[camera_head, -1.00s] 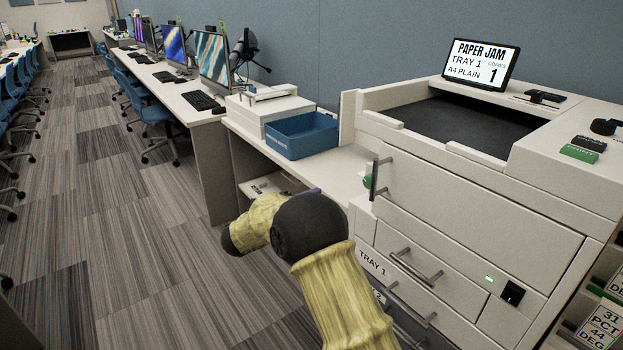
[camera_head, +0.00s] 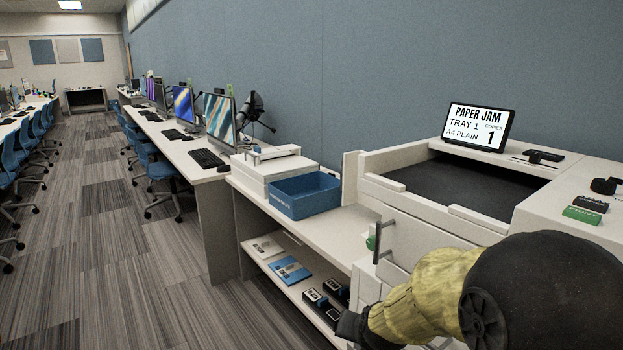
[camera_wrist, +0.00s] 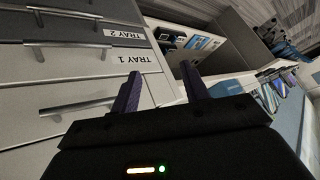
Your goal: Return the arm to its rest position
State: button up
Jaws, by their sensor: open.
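My gripper (camera_wrist: 160,92) shows in the wrist view with its two dark purple fingers apart and nothing between them. Beyond the fingers are the printer's drawer fronts, labelled TRAY 1 and TRAY 2, and a shelf of small items. In the head view my yellow-sleeved arm with a large black joint fills the lower right. It covers much of the front of the printer (camera_head: 460,215).
A screen (camera_head: 478,127) on the printer reads PAPER JAM, TRAY 1, A4 PLAIN. A blue bin (camera_head: 305,203) stands on the counter left of the printer. Boxes and booklets lie on the shelf (camera_head: 262,262) below. Open carpet floor (camera_head: 110,240) lies to the left, beside blue chairs.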

jog(key=s+d+f+n+g, duration=0.2)
jog(key=s+d+g, duration=0.1)
jog(key=s, duration=0.5)
jog(key=s+d+f+n+g, duration=0.1)
jog(key=s+d+f+g, duration=0.1)
jog(key=s, duration=0.5)
notch_tip(320, 180, up, 29)
jog(key=p, duration=2.8)
jog(key=shift+s+d+h+p, duration=0.15)
jog(key=shift+d+h+p, duration=0.05)
jog(key=shift+h+p, duration=0.2)
jog(key=shift+c, duration=1)
